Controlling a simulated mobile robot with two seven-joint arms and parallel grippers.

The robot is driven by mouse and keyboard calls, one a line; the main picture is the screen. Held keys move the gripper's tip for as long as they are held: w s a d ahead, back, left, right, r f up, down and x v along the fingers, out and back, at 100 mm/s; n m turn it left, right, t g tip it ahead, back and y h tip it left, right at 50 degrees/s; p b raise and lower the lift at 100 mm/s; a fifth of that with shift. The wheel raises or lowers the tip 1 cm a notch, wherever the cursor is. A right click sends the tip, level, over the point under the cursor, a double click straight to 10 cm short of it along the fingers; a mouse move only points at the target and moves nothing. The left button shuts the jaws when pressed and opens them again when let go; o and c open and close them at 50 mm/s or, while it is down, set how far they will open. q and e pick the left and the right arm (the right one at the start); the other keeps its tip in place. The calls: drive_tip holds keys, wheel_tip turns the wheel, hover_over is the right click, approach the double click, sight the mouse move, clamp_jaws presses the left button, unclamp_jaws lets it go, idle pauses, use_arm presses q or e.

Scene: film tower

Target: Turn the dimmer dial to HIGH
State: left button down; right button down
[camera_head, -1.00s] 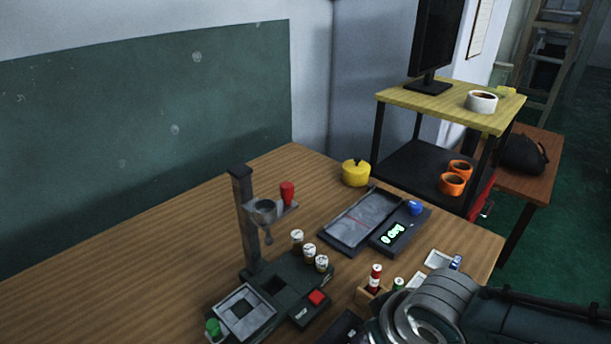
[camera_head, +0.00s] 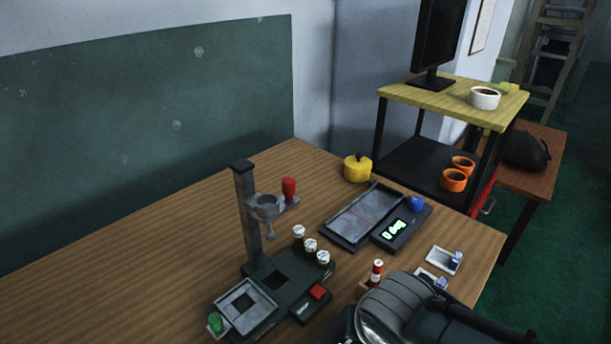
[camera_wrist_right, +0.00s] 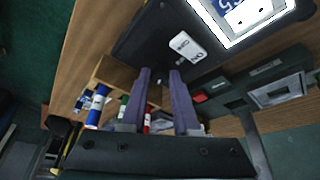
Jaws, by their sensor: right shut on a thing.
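In the right wrist view a black box (camera_wrist_right: 145,35) fills the top, with a brightly lit panel (camera_wrist_right: 235,15) and a white label (camera_wrist_right: 187,46) with dark lettering. My right gripper (camera_wrist_right: 159,76) points at the box's near edge, its two fingers shut on a small dark knob, which appears to be the dimmer dial (camera_wrist_right: 158,82). The fingers cover most of the dial, so its setting cannot be read. In the head view my right arm covers this area. My left gripper is not in view.
A wooden rack with small bottles (camera_wrist_right: 97,98) stands close beside the fingers. The table's left is clear.

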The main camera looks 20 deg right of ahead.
drive_tip(key=c, duration=0.7)
unclamp_jaws()
drive_tip(key=shift+o, duration=0.2)
drive_tip(key=p+v, duration=0.6)
drive_tip(key=v, duration=0.3)
drive_tip(key=shift+r, duration=0.4)
drive_tip(key=shift+s, duration=0.1)
